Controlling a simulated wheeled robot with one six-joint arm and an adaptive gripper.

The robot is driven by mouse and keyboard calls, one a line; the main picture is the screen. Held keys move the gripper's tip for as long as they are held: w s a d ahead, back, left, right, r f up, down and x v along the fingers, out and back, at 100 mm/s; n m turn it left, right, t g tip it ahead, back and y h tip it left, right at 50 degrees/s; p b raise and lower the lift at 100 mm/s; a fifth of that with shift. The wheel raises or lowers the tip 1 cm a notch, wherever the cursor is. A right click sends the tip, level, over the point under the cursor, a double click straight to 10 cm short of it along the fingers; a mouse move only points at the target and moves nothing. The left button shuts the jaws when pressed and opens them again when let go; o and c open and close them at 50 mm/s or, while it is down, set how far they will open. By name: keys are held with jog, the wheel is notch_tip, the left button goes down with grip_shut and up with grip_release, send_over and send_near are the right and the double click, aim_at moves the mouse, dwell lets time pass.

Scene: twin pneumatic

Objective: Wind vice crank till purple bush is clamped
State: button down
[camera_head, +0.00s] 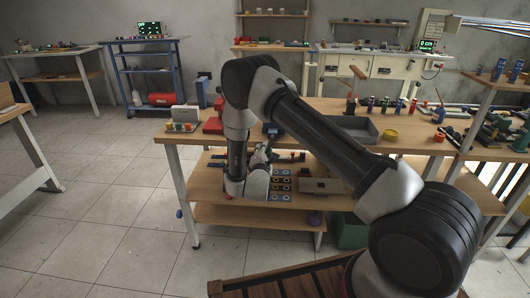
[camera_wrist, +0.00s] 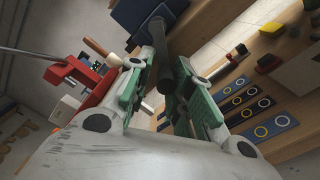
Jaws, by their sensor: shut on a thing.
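My gripper (camera_wrist: 158,95) has green-padded fingers on either side of a dark rod, the crank handle (camera_wrist: 161,55), and is shut on it. The handle runs up from the fingers towards a dark blue block that looks like the vice (camera_wrist: 138,14) at the top of the wrist view. In the head view my gripper (camera_head: 262,152) is at the front edge of the workbench, and a small blue part of the vice (camera_head: 271,130) shows just behind it. My arm and gripper hide much of the vice. I cannot make out the purple bush or its clamping in either view.
A red device (camera_wrist: 75,78) stands left of my fingers. Blue plates with rings (camera_wrist: 262,130) lie on the shelf below. On the workbench (camera_head: 430,142) are a grey tray (camera_head: 352,130), a yellow ring (camera_head: 390,135) and several small coloured parts. Floor is clear at left.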

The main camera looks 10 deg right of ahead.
aim_at(261, 142)
jog(key=shift+w+a+r+m, duration=0.15)
jog(key=shift+r+m, duration=0.45)
jog(key=shift+m, duration=1.35)
jog(key=shift+s+a+r+m, duration=0.15)
jog(key=shift+r+m, duration=0.5)
jog(key=shift+m, duration=1.25)
jog(key=shift+w+a+r+m, duration=0.15)
jog(key=shift+r+m, duration=0.45)
jog(key=shift+m, duration=1.35)
jog(key=shift+r+m, duration=0.3)
jog(key=shift+m, duration=0.5)
jog(key=shift+d+r+m, duration=0.15)
jog(key=shift+r+m, duration=0.25)
jog(key=shift+m, duration=0.7)
jog(key=shift+s+d+r+m, duration=0.2)
jog(key=shift+r+m, duration=0.1)
jog(key=shift+m, duration=0.6)
jog(key=shift+s+d+r+m, duration=0.15)
jog(key=shift+r+m, duration=0.15)
jog(key=shift+m, duration=0.6)
jog(key=shift+d+r+m, duration=0.15)
jog(key=shift+d+m, duration=0.05)
jog(key=shift+m, duration=0.45)
jog(key=shift+d+r+m, duration=0.15)
jog(key=shift+m, duration=0.5)
